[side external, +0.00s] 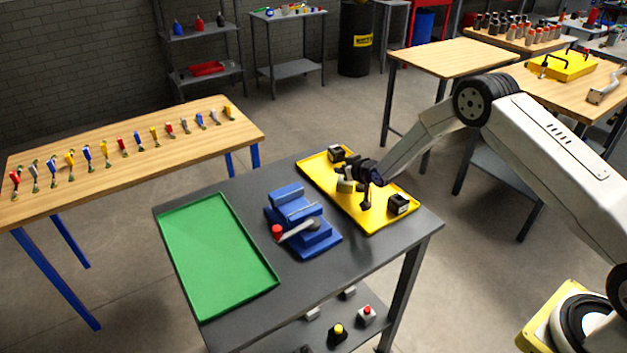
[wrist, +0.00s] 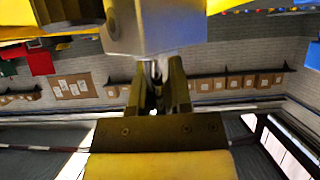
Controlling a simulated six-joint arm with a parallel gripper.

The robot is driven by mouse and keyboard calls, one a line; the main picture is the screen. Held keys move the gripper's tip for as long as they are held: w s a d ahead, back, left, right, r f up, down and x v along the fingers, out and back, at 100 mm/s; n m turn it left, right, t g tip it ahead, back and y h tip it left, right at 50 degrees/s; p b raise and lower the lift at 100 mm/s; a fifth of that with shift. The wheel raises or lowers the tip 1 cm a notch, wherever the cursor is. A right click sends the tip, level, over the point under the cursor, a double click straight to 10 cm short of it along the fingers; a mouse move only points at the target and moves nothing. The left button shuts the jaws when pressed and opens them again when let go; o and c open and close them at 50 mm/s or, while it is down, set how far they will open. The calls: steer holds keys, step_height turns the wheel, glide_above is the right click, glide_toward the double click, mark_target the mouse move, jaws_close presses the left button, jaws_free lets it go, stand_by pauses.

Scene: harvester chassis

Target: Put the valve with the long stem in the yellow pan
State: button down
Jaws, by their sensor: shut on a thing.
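The yellow pan (side external: 375,217) lies on the right part of the dark grey table. My gripper (side external: 358,184) is low over its middle; I cannot tell whether it or its load touches the pan. In the wrist view my gripper (wrist: 160,85) is shut on a grey metal part, seemingly the valve (wrist: 150,28). Its narrow shank is between the fingers and its wider block is beyond them. Its stem length cannot be told. Yellow, likely the pan, shows at the top edge of that view. In the side view the held part is hard to separate from the gripper.
A blue vise (side external: 290,205) with a red-knobbed lever stands left of the pan. The green tray (side external: 215,255) at the left is empty.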

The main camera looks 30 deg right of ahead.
steer(key=c, duration=0.5)
jaws_free()
steer(key=shift+s+f, duration=0.15)
steer(key=shift+f, duration=0.35)
steer(key=shift+c, duration=0.2)
steer(key=shift+r, duration=0.55)
steer(key=v, duration=1.2)
steer(key=shift+r, duration=0.1)
steer(key=s+a+r+g, duration=0.1)
steer(key=s+r+g, duration=0.2)
steer(key=s, duration=0.6)
steer(key=s+a+r+g, duration=0.2)
steer(key=s+g, duration=0.1)
steer(key=s, duration=0.5)
steer(key=s+a+r+g, duration=0.2)
steer(key=s+r+g, duration=0.1)
steer(key=s, duration=0.6)
steer(key=shift+s+a+r+g, duration=0.25)
steer(key=shift+s+r+g, duration=0.05)
steer(key=shift+r+g, duration=0.1)
